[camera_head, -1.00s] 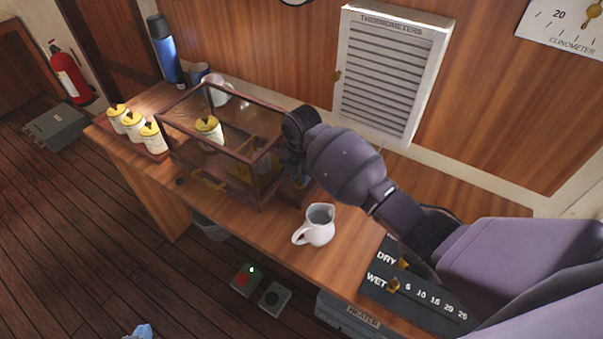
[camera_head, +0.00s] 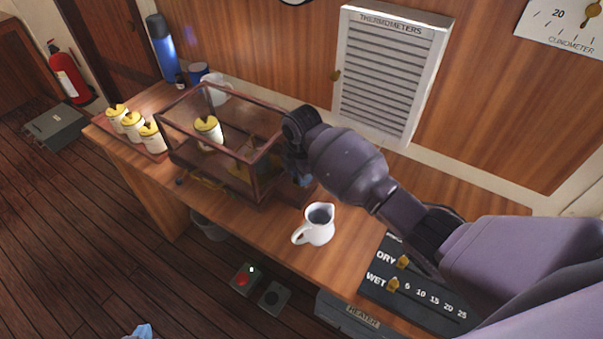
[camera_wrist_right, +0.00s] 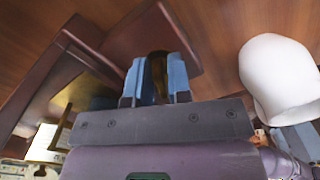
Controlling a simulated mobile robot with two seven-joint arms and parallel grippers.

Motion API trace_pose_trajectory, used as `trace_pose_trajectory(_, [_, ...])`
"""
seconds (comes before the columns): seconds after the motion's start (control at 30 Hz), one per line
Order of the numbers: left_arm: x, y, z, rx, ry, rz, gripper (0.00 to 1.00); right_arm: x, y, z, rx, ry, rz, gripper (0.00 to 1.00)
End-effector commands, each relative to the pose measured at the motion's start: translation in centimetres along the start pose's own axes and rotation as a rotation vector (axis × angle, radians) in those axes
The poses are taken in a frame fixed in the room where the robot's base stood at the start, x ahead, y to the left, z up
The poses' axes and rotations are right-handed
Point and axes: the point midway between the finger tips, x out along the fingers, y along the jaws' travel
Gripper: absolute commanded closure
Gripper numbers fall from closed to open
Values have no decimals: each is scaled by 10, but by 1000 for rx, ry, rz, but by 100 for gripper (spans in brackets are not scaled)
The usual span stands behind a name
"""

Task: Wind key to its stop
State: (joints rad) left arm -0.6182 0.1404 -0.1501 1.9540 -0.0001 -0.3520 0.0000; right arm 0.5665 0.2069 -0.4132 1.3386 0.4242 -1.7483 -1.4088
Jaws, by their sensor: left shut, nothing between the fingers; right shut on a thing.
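A wood-framed glass case (camera_head: 222,155) stands on the bench, with a yellow-topped white drum (camera_head: 208,130) inside. My right gripper (camera_head: 296,165) is at the case's right end, partly hidden by its own wrist in the head view. In the right wrist view, its blue fingers (camera_wrist_right: 157,78) are shut on a narrow dark brass-brown piece, seemingly the key (camera_wrist_right: 159,68). Its far end and any stop are hidden. My left gripper (camera_head: 142,332) shows only as pale blue tips at the bottom edge of the head view, shut and empty, well away from the case.
A white jug (camera_head: 315,225) stands close to the right of the case. Several yellow-topped drums (camera_head: 132,124) are in a tray to the left. A blue flask (camera_head: 163,50) and mugs stand behind. A DRY/WET board (camera_head: 418,290) lies at the bench's right.

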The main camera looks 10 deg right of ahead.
Motion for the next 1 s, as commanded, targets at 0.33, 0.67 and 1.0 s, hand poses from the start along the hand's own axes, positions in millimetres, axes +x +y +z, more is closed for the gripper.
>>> trace_pose_trajectory(0.33, [0,0,0,0,0,0,100,-1,0,0,104,1,1,100])
trace_pose_trajectory(0.67, [0,0,0,0,0,0,100,-1,0,0,112,0,2,100])
trace_pose_trajectory(1.0, [0,0,0,0,0,0,100,0,0,0,111,0,1,62])
